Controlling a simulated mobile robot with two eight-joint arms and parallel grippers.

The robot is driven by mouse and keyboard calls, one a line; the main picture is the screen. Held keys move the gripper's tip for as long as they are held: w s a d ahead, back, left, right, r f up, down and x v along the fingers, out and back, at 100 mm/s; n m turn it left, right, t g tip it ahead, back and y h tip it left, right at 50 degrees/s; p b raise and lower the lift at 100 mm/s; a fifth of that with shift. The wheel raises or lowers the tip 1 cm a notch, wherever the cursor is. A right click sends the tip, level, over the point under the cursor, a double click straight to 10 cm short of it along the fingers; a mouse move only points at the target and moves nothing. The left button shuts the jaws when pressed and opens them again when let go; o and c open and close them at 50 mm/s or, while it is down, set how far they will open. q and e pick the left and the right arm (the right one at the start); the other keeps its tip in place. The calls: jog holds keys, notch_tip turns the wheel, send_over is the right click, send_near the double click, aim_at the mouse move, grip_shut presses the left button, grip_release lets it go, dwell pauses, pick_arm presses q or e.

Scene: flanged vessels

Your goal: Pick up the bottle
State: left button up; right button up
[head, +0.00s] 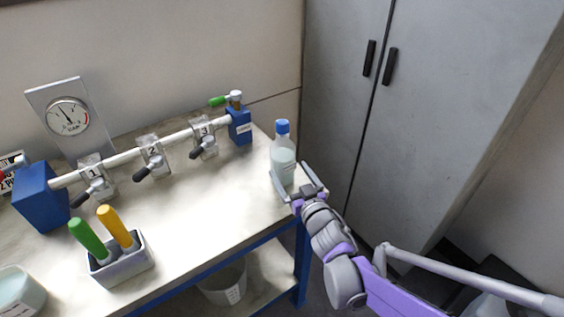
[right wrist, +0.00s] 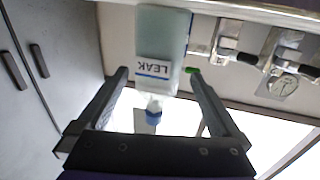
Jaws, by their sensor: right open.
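The bottle (head: 283,160) is translucent with a blue cap and stands upright at the right end of the workbench. In the right wrist view the bottle (right wrist: 160,35) appears upside down, with a white label reading LEAK. My right gripper (head: 289,169) is open at the bottle's near side, one finger to each side of its lower body. In the right wrist view the bottle lies between the lines of the two fingers, with a gap on both sides. Whether the fingertips reach fully around it is unclear. My left gripper is not in view.
The workbench (head: 208,222) carries a pipe with numbered valves (head: 152,158) and a blue end block (head: 239,127) left of the bottle. A holder (head: 122,264) with green and yellow handles stands in front. A grey cabinet (head: 430,90) is to the right.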

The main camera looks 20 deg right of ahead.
aim_at(288, 168)
jog(key=w, duration=0.5)
jog(key=shift+a+f, duration=0.1)
jog(key=shift+a, duration=0.1)
jog(key=shift+s, duration=0.1)
grip_shut()
